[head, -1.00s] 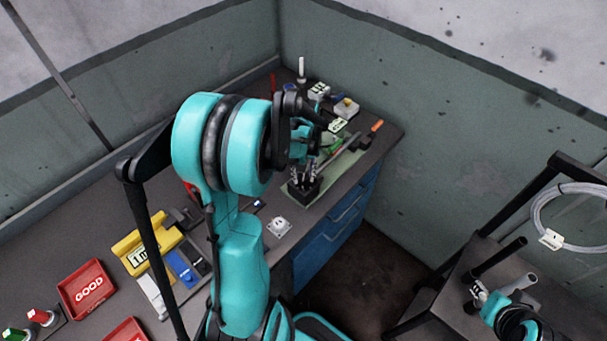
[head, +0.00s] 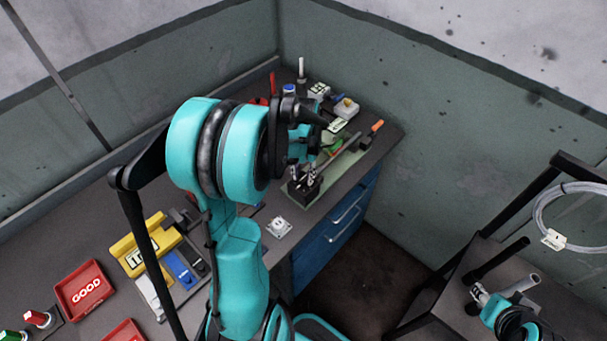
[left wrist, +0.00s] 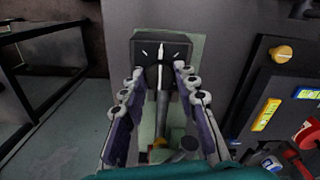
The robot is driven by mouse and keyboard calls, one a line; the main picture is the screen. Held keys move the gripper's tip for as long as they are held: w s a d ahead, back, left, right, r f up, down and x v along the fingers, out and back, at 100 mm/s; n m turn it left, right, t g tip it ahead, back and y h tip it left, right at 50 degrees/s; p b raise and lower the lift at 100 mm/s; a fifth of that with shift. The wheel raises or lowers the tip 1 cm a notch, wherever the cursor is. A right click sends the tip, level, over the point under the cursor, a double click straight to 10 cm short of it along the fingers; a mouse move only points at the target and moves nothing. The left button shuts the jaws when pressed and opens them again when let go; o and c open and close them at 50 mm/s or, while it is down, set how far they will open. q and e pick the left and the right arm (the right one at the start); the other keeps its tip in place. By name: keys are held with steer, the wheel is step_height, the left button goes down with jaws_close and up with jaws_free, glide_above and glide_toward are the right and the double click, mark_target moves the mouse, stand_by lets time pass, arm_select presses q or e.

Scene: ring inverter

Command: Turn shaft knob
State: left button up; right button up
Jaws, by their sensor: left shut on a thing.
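A black block (head: 303,191) stands on a pale green mat (head: 327,197) near the front edge of the bench. In the left wrist view the block (left wrist: 147,47) has white marks on its face, and a dark round knob with a shaft (left wrist: 160,76) points toward the camera. My left gripper (head: 302,172) is at the block. Its two fingers (left wrist: 158,72) are on either side of the knob, shut on it. Their exact contact is hard to see. My right arm shows at the lower right, with its gripper (head: 478,293) small and unclear near a dark stand.
A green-and-orange tool (head: 350,146) and a box with a yellow knob (head: 346,107) lie behind my left gripper. Blue drawers (head: 335,235) are below the bench.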

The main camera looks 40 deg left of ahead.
mark_target(304, 177)
stand_by(0.4)
arm_select(q)
steer(key=o, duration=1.2)
steer(key=shift+c, duration=0.2)
step_height(304, 177, up, 12)
